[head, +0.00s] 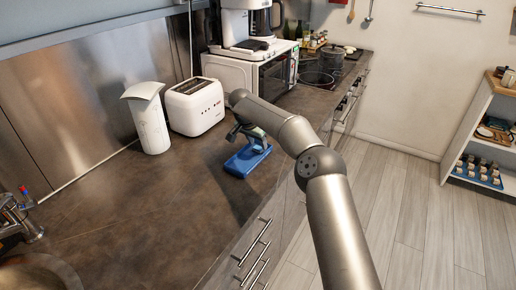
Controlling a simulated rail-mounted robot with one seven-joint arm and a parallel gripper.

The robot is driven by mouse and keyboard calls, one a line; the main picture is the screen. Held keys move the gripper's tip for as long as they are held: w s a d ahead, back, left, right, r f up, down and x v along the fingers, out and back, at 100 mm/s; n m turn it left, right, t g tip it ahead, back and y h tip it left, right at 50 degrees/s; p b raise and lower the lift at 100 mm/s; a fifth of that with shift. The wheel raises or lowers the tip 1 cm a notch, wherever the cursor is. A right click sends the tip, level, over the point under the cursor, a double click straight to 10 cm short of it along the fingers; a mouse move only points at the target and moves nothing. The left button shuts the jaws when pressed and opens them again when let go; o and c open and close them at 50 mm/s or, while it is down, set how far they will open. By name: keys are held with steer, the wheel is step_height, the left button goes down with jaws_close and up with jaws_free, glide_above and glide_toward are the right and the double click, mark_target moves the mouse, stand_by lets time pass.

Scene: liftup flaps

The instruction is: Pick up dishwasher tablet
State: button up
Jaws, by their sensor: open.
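A flat blue object (240,168), which looks like the dishwasher tablet item, lies on the brown countertop near its front edge. It is the only thing there that could be the tablet, but no label is readable. My gripper (244,145) is just above it, pointing down, with its jaws open. The fingertips are small and dark in this view. I cannot tell whether they touch the blue object. My arm covers part of the area to its right.
A white toaster (195,107) and a white dispenser-like container (149,122) stand behind and left. A white microwave (240,76) with a coffee maker (247,22) on top is farther back. A sink (40,275) is at lower left. The countertop (130,215) between is clear.

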steer(key=shift+x, duration=0.9)
steer(key=shift+c, duration=0.3)
steer(key=c, duration=0.7)
steer(key=shift+r, duration=0.15)
